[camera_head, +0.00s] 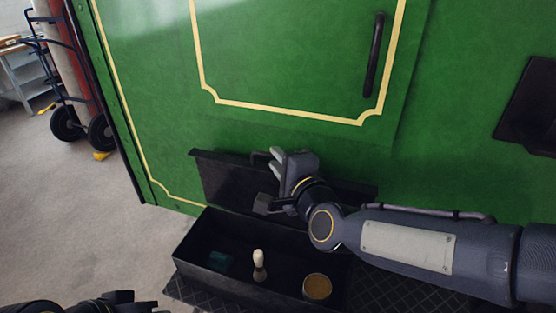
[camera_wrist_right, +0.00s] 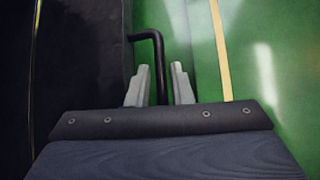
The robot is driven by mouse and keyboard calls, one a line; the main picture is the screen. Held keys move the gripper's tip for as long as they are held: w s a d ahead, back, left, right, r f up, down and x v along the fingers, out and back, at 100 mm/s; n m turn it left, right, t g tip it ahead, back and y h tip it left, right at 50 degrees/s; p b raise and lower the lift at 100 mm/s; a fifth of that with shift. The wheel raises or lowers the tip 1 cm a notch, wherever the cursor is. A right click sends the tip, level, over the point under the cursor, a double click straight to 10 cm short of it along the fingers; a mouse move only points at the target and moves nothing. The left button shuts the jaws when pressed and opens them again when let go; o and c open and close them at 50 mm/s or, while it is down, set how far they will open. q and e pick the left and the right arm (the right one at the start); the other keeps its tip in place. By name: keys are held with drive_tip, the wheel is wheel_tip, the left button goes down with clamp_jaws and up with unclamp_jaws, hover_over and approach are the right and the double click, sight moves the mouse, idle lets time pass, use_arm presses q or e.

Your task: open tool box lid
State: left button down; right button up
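The black tool box (camera_head: 216,284) sits low against the green tram side. Its lid (camera_head: 222,178) stands raised at the back, close to the green panel, so the inside shows. My right gripper (camera_head: 268,178) is at the lid's bent handle (camera_head: 258,155), and my arm hides part of the lid. In the right wrist view, the black handle (camera_wrist_right: 160,62) passes between the two grey fingers (camera_wrist_right: 160,84), with a narrow gap on either side. My left gripper (camera_head: 128,302) is only partly visible at the bottom left edge, its fingers unclear.
In the box lie a dark green item (camera_head: 219,261), a pale-handled tool (camera_head: 259,263) and a round tin (camera_head: 316,287). The tram's green side (camera_head: 165,100) has a vertical handle (camera_head: 374,55). A hand truck (camera_head: 66,122) stands at left; the grey floor (camera_head: 85,215) is clear.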

drive_tip(key=f+v, duration=0.1)
drive_tip(key=v, duration=0.6)
drive_tip(key=shift+s+r, duration=0.2)
drive_tip(key=shift+r, duration=0.25)
drive_tip(key=shift+d, duration=0.15)
drive_tip(key=s+d+f+n+g+h, duration=0.1)
drive_tip(key=s+d+f+n+g, duration=0.3)
drive_tip(key=s+d, duration=0.5)
drive_tip(key=s+d+f+n+g+h, duration=0.2)
drive_tip(key=s+d+f+n+g, duration=0.3)
drive_tip(key=s+d+f+n, duration=0.3)
drive_tip(key=shift+s+d+f+n, duration=0.4)
drive_tip(key=shift+s+f, duration=0.4)
drive_tip(key=shift+f, duration=0.1)
